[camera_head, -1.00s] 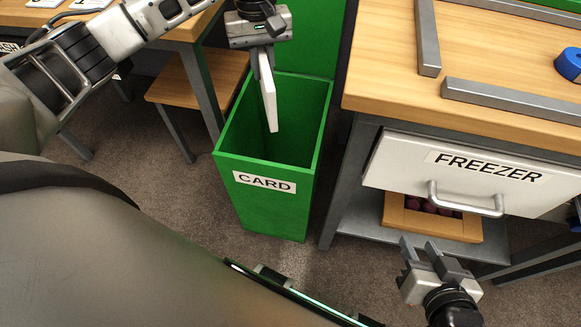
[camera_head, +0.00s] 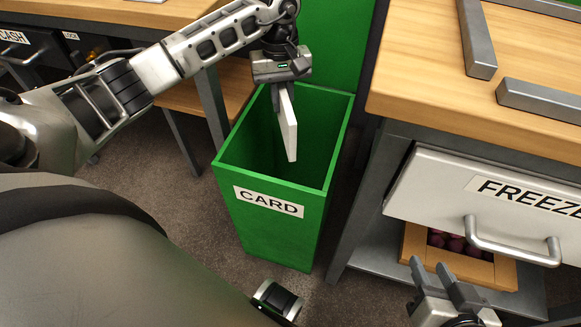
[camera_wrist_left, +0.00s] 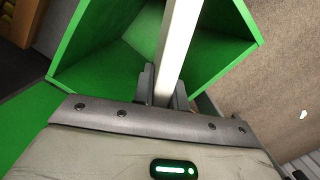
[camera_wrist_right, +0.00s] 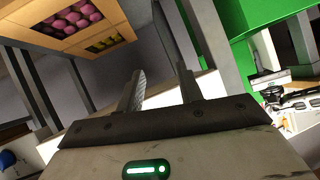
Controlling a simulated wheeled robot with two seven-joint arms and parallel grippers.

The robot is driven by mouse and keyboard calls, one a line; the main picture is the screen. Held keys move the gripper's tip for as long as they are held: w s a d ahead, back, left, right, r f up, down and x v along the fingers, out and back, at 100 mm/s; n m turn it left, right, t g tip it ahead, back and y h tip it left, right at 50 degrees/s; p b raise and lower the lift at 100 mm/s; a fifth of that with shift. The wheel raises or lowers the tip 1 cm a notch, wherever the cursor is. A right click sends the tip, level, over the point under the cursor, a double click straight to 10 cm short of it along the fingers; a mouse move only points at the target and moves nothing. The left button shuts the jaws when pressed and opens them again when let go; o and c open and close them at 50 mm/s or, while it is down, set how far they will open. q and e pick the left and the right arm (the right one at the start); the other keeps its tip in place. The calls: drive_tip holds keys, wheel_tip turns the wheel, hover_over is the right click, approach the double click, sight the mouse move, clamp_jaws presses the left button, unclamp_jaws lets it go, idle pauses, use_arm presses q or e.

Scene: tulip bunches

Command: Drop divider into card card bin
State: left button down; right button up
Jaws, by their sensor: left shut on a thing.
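The green bin labelled CARD (camera_head: 268,238) stands on the floor, open at the top. My left gripper (camera_head: 284,88) is above the bin's opening, shut on a thin white divider (camera_head: 290,128). The divider hangs down from the fingers, slightly tilted, with its lower end at the level of the bin's mouth or inside it. In the left wrist view the divider (camera_wrist_left: 176,45) is between the two fingers, with the green bin walls (camera_wrist_left: 85,45) around it. My right gripper (camera_head: 434,276) is open and empty, low in front of the freezer drawer; its fingers also show apart in the right wrist view (camera_wrist_right: 165,90).
A wooden-topped bench (camera_head: 430,80) with a white FREEZER drawer (camera_head: 440,190) stands right of the bin. Below the drawer is a wooden crate (camera_head: 490,270) of dark round things. Another wooden table (camera_head: 130,12) is at the back left. A green panel rises behind the bin.

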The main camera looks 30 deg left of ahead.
use_arm(q)
drive_tip(key=shift+f, duration=0.1)
use_arm(e)
drive_tip(key=shift+r, duration=0.15)
use_arm(q)
drive_tip(key=c, duration=1.3)
unclamp_jaws()
drive_tip(key=shift+w+r, duration=0.1)
drive_tip(key=shift+r, duration=0.35)
drive_tip(key=r+p, duration=0.1)
drive_tip(key=r, duration=0.4)
drive_tip(key=a+r+p, duration=0.1)
drive_tip(key=r, duration=0.4)
drive_tip(key=w+r+p, duration=0.1)
drive_tip(key=r, duration=0.4)
drive_tip(key=shift+w+a, duration=0.1)
drive_tip(key=shift+a, duration=0.05)
use_arm(e)
drive_tip(key=shift+s+d+f+g+h, duration=0.15)
drive_tip(key=shift+d+f+g+h, duration=0.15)
drive_tip(key=shift+f, duration=0.2)
drive_tip(key=shift+s+d+f+g+h, duration=0.1)
drive_tip(key=shift+d+f+g, duration=0.05)
drive_tip(key=shift+f+g, duration=0.3)
